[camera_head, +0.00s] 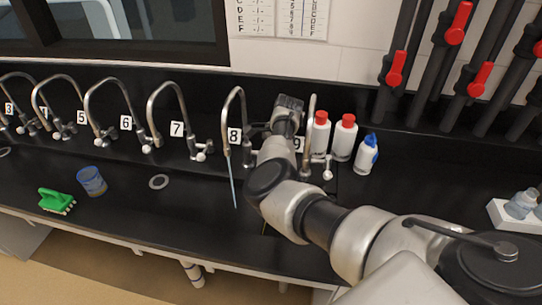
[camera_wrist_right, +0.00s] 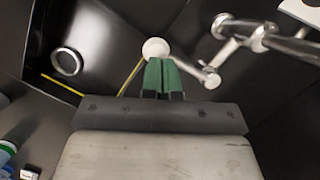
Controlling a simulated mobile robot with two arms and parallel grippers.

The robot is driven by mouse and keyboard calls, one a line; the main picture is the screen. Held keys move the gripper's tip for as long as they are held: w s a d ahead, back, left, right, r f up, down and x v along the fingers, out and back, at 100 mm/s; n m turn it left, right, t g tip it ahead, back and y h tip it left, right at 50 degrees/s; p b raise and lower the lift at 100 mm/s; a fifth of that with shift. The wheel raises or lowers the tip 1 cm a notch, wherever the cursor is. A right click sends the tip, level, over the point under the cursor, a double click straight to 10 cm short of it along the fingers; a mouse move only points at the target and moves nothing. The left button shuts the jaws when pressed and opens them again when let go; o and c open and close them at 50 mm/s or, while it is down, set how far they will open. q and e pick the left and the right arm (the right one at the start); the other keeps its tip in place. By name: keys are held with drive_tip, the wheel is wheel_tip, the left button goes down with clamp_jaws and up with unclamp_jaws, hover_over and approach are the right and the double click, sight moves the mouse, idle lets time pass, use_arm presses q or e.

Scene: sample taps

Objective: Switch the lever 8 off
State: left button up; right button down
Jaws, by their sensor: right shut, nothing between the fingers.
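Tap 8 (camera_head: 241,105) stands behind the sink beside its number label 8 (camera_head: 234,135). A thin pale-blue stream (camera_head: 233,183) runs down from its spout. Its lever is hidden by my right arm in the head view. In the right wrist view, my right gripper (camera_wrist_right: 163,64) has its green fingers together and empty. A round white knob (camera_wrist_right: 155,47) is right at the fingertips; I cannot tell whether they touch. A metal tap fitting (camera_wrist_right: 238,45) with white ends lies just to the right. My left gripper is not in view.
Tap 7 (camera_head: 181,100) stands left of tap 8, and another tap (camera_head: 309,130) stands close right of my arm. Red-capped bottles (camera_head: 342,142) and a blue-capped bottle (camera_head: 366,157) stand further right.

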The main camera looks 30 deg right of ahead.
drive_tip(key=b+v, duration=0.2)
drive_tip(key=v, duration=0.8)
drive_tip(key=shift+r, duration=0.4)
drive_tip(key=shift+d, duration=0.1)
